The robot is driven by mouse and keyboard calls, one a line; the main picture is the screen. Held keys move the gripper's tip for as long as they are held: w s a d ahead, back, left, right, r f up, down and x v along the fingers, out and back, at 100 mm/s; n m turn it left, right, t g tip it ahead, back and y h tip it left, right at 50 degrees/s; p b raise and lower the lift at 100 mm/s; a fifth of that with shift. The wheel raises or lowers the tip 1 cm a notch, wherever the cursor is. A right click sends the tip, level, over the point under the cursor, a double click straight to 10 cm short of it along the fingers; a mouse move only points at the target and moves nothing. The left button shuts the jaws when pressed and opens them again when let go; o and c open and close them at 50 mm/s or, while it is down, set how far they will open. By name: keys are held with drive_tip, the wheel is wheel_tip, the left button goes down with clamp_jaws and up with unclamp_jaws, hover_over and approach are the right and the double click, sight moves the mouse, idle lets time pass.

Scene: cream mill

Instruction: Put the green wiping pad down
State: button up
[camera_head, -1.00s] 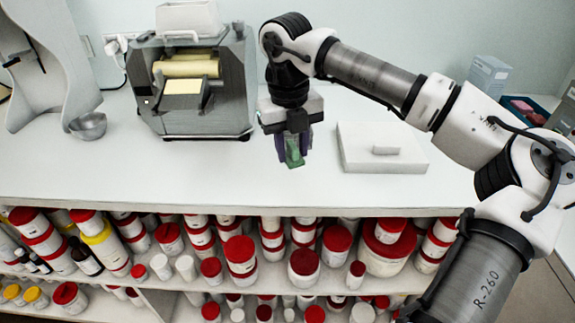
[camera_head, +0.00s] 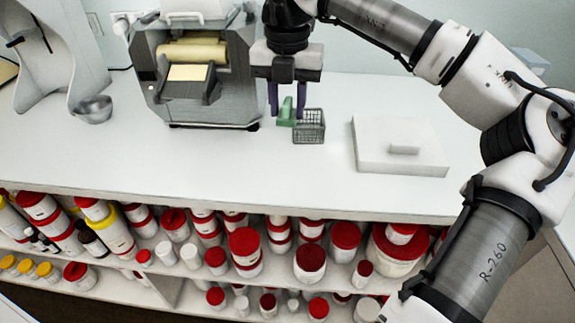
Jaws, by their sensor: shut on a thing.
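The green wiping pad (camera_head: 287,112) is held between the fingers of my gripper (camera_head: 287,104), which points down over the white counter (camera_head: 230,172). My gripper is shut on the pad. The pad's lower end is close to the counter top; I cannot tell whether it touches. A small grey wire basket (camera_head: 309,127) stands on the counter just right of the pad, partly behind the right finger.
A grey roller mill (camera_head: 205,80) stands close on the left. A white slab with a raised block (camera_head: 400,147) lies to the right. A metal bowl (camera_head: 93,109) sits at the left. Lidded jars (camera_head: 245,250) fill the shelves below. The counter's front is clear.

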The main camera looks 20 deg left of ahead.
drive_tip(key=p, duration=0.2)
hover_over(288, 177)
wheel_tip(288, 177, down, 12)
drive_tip(key=shift+s+r, duration=0.1)
drive_tip(key=shift+f, duration=1.55)
drive_tip(key=shift+f, duration=0.1)
drive_tip(key=shift+f+b, duration=0.15)
drive_tip(key=shift+b, duration=0.25)
drive_tip(key=o, duration=0.9)
drive_tip(key=shift+r+p, duration=0.2)
drive_tip(key=shift+p, duration=0.4)
wheel_tip(288, 177, up, 14)
drive_tip(key=b, duration=0.3)
drive_tip(key=shift+a+f, duration=0.1)
drive_tip(key=shift+f, duration=0.1)
